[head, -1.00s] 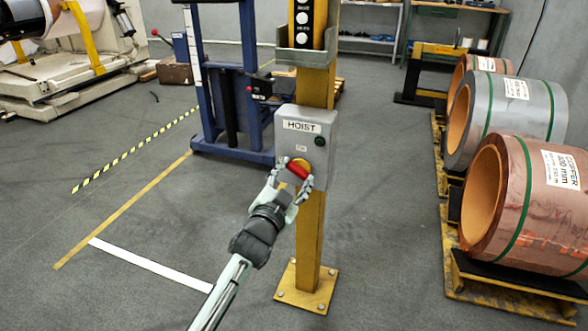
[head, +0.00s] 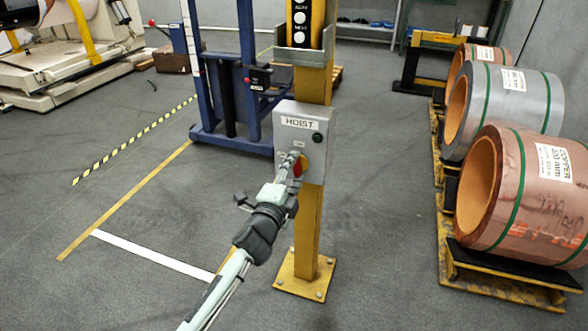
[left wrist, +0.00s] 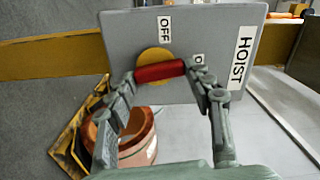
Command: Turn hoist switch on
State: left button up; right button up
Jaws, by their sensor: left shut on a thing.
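The hoist switch box (head: 287,124) is a grey box labelled HOIST on a yellow post. Its red handle (head: 298,170) sits on a yellow disc. In the left wrist view the red handle (left wrist: 160,72) lies across the yellow disc (left wrist: 155,54), with one end near the partly hidden ON label (left wrist: 199,58). The OFF label (left wrist: 165,25) is to the side. My left gripper (left wrist: 158,82) is shut on the red handle, one finger at each end. In the head view my left gripper (head: 293,168) partly covers the handle. My right gripper is not in view.
The yellow post (head: 308,235) stands on a bolted base plate (head: 303,276). Copper coils (head: 515,190) rest on yellow pallets at right. A blue stacker frame (head: 225,90) stands behind. Grey floor left of the post is clear, with painted lines.

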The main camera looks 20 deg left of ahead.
pick_arm(q)
jog(key=shift+m, duration=0.9)
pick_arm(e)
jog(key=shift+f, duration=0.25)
pick_arm(q)
jog(key=o, duration=1.1)
jog(key=shift+o, duration=0.2)
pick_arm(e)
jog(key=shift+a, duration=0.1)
pick_arm(q)
jog(key=shift+s, duration=0.15)
jog(key=s, duration=1.1)
jog(key=shift+s+a, duration=0.15)
jog(key=shift+s, duration=0.2)
